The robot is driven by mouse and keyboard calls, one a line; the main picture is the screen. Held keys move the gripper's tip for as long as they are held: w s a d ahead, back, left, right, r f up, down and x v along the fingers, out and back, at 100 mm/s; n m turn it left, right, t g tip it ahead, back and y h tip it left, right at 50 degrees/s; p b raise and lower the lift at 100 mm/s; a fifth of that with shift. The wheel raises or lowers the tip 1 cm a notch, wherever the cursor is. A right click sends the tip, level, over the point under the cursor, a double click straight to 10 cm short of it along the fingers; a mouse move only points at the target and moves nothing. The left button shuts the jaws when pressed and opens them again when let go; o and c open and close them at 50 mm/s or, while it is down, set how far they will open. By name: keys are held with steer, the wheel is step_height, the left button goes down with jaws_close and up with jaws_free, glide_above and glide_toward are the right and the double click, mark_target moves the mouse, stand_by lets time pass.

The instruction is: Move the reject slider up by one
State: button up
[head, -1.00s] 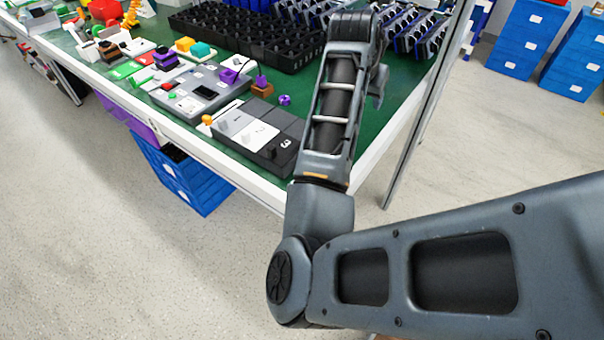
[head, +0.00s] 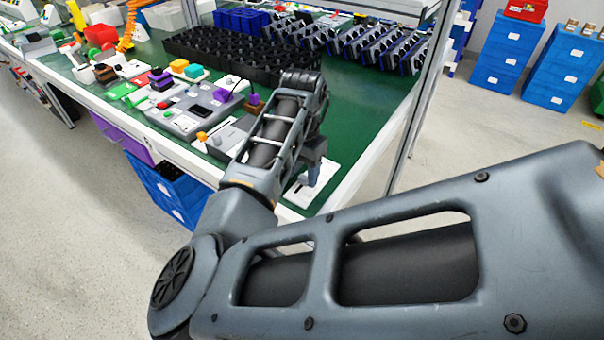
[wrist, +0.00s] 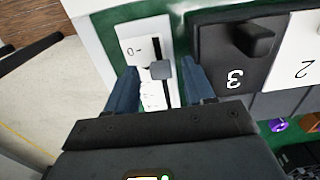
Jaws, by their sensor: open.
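A white slider panel (wrist: 130,45) with a dark straight slot and a small grey knob (wrist: 161,69) lies on the green table. A "0" and a short mark are printed beside the slot; other print on it is too blurred to read. My gripper (wrist: 160,84) is open, with one blue-grey finger on each side of the panel's slot and the knob between or just beyond the fingertips. Contact with the knob cannot be told. In the head view the panel (head: 326,172) shows near the table's front corner, partly hidden by my gripper (head: 312,182).
A dark block marked "3" (wrist: 228,52) stands close beside the panel, with a raised dark knob and a white section marked "2" (wrist: 300,62). A small purple knob (wrist: 278,124) is beyond. The table's white edge (wrist: 88,40) runs close on the panel's other side.

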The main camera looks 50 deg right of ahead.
steer(key=shift+f, duration=0.65)
jaws_close()
steer(key=shift+d, duration=0.1)
